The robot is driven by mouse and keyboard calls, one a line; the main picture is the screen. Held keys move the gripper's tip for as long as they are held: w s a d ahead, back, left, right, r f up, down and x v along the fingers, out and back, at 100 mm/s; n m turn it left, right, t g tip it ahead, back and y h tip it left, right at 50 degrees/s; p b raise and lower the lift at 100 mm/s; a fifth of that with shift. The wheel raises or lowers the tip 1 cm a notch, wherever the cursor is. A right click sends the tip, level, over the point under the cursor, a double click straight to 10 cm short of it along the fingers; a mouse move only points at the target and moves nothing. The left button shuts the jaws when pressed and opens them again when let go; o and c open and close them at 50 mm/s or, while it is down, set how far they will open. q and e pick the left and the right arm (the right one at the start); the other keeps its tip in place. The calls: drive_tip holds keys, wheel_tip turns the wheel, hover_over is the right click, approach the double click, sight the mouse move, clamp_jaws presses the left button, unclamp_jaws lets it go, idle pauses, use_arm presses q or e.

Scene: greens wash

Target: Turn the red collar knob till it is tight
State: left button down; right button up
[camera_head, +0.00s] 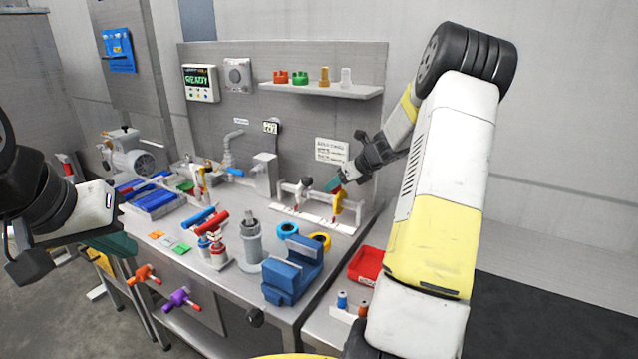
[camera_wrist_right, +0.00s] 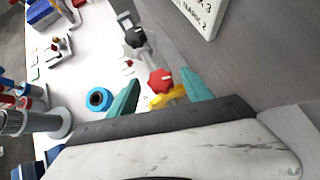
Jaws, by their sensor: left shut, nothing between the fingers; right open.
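The red collar knob (camera_wrist_right: 160,79), with a white mark on its face, shows between my right fingertips in the right wrist view, above a yellow part (camera_wrist_right: 168,97). My right gripper (camera_wrist_right: 160,82) is open, its teal fingers apart on either side of the knob with gaps visible. Whether the fingertips are level with the knob in depth is unclear. In the head view my right gripper (camera_head: 338,182) is at the fixture at the back right of the bench and mostly hides the knob. My left gripper (camera_head: 115,244) is shut and empty at the left, beside the bench edge.
A black knob (camera_wrist_right: 135,37) sits beside the red one on the same rail. A sign (camera_head: 331,151) and shelf (camera_head: 320,90) are on the wall behind. A red tray (camera_head: 367,264) is at right.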

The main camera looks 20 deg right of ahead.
drive_tip(key=shift+w+a+f, duration=0.15)
drive_tip(key=shift+w+f, duration=0.1)
drive_tip(key=shift+f, duration=0.05)
clamp_jaws()
drive_tip(key=shift+n+g+y, duration=0.5)
drive_tip(key=shift+n+y, duration=0.3)
drive_tip(key=shift+n, duration=0.5)
unclamp_jaws()
drive_tip(key=v, duration=0.8)
